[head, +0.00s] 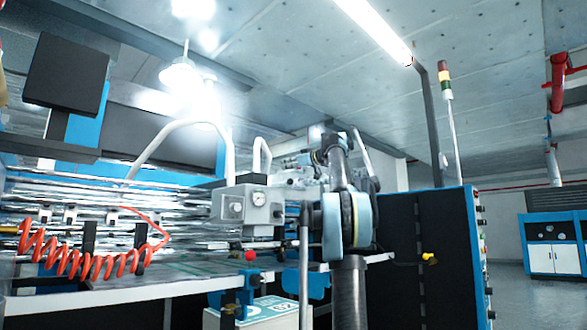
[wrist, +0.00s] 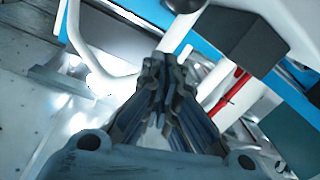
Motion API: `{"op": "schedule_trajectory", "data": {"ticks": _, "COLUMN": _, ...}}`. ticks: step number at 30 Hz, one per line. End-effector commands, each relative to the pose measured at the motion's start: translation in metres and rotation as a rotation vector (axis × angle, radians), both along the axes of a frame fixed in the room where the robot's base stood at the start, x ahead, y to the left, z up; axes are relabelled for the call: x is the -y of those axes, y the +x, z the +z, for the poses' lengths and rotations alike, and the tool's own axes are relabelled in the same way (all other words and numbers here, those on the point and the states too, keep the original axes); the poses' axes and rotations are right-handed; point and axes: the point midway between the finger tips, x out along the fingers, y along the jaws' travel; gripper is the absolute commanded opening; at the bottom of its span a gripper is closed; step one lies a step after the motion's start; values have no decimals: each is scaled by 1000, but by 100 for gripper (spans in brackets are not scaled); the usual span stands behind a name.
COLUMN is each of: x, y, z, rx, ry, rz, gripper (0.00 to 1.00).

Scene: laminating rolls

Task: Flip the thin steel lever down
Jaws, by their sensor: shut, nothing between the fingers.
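I cannot pick out the thin steel lever with certainty. A thin upright grey rod (head: 304,265) stands just left of my arm in the head view; I cannot tell whether it is the lever. In the wrist view my gripper (wrist: 160,72) is shut and empty, its dark fingers together. White bent tubes lie beyond the fingertips, and a thin red part (wrist: 228,92) shows to their right. I cannot tell whether the fingers touch anything. In the head view my arm reaches up toward the machine, and its fingers cannot be made out.
A laminating machine with steel rolls (head: 130,210) fills the left. A grey gauge box (head: 248,208) and a red coiled hose (head: 85,262) are at its front. A black and blue cabinet (head: 440,255) stands right of my arm. Open floor (head: 510,295) lies farther right.

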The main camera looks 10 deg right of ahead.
Motion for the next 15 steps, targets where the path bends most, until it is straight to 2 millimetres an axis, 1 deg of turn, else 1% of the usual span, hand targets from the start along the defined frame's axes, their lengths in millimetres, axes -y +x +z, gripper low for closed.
{"op": "schedule_trajectory", "data": {"ticks": 1, "x": -3, "y": 3, "z": -2, "rx": 0, "ry": 0, "rz": 1, "gripper": 0}}
{"op": "schedule_trajectory", "data": {"ticks": 3, "x": 3, "y": 1, "z": -10, "rx": 0, "ry": 0, "rz": -1, "gripper": 0}}
{"op": "schedule_trajectory", "data": {"ticks": 9, "x": 12, "y": 0, "z": -27, "rx": 0, "ry": 0, "rz": 0, "gripper": 0}}
{"op": "schedule_trajectory", "data": {"ticks": 15, "x": 16, "y": -1, "z": -35, "rx": 0, "ry": 0, "rz": 0, "gripper": 0}}
